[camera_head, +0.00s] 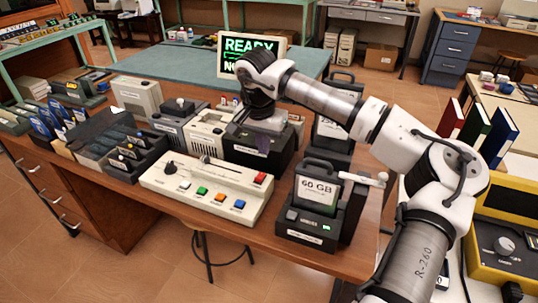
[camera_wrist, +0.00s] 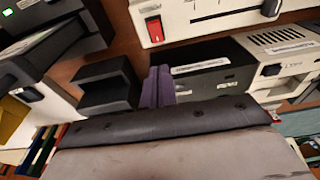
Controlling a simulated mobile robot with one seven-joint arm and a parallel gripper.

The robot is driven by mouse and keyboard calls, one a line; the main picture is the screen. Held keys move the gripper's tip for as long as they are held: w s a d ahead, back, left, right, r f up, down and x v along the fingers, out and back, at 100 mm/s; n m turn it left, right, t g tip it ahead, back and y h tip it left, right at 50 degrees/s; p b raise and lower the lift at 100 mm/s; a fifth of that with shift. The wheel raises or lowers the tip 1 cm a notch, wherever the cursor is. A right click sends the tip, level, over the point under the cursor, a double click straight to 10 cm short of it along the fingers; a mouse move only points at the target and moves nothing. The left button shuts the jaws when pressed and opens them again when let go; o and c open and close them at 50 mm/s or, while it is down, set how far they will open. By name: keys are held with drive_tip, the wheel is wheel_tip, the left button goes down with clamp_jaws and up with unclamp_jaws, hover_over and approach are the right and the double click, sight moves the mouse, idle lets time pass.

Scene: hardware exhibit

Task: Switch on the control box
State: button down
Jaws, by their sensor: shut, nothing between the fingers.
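The control box (camera_head: 212,207) is a cream panel with a lever at the back left, a row of coloured buttons and a slider slot. A red rocker switch (camera_head: 260,178) sits at its back right corner. In the wrist view part of the control box (camera_wrist: 190,22) shows at the top, with the red switch (camera_wrist: 154,29) near its edge. My gripper (camera_head: 262,148) is shut and empty, with purple fingers pointing down by the black box behind the panel. In the wrist view the gripper (camera_wrist: 158,75) is apart from the switch. The switch's on or off state is unclear.
A black dock with a "60 GB" cartridge (camera_head: 316,193) stands right of the panel. A black box (camera_head: 247,150) and cream devices (camera_head: 207,133) stand behind it. Black trays (camera_head: 122,150) lie to the left. A monitor (camera_head: 250,48) reads "READY". Clear tabletop is narrow.

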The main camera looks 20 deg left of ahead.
wheel_tip(320, 180, up, 8)
drive_tip(key=w, duration=0.1)
drive_tip(key=shift+a+b, duration=0.2)
drive_tip(key=shift+b, duration=0.1)
idle(0.3)
